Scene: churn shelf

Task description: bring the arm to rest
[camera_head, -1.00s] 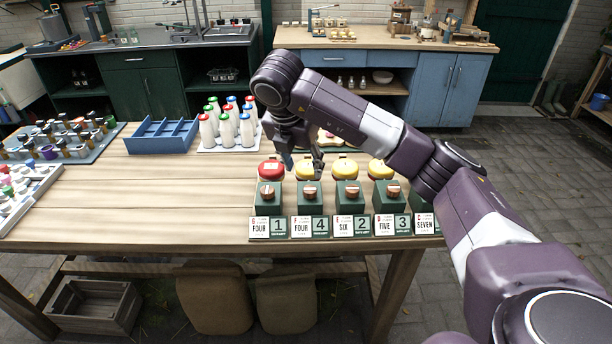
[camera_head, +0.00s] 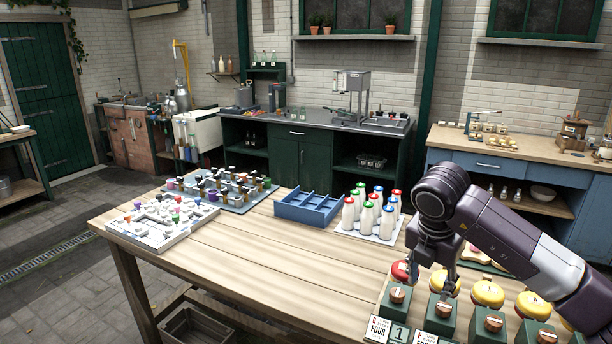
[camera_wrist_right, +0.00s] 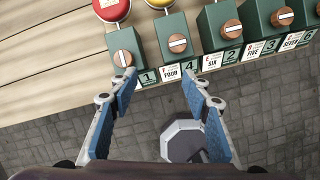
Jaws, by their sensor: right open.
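My right gripper (camera_head: 428,277) hangs over the right part of the wooden table (camera_head: 250,265), in front of the bottle rack. In the right wrist view my right gripper (camera_wrist_right: 153,85) is open, with nothing between its blue-padded fingers. Beyond the fingertips stand green boxes (camera_wrist_right: 170,45) with copper knobs and number cards, such as 1 and FOUR. A red round top (camera_head: 400,271) and several yellow round tops (camera_head: 487,292) sit behind these boxes, beside the gripper. My right arm (camera_head: 520,240) reaches in from the right. My left gripper is not in view.
A blue divided tray (camera_head: 308,207), a rack of milk bottles (camera_head: 372,215) with coloured caps and two trays of small pieces, one grey-white (camera_head: 160,232), stand on the table. The middle of the tabletop is clear. A back counter (camera_head: 340,124) stands behind.

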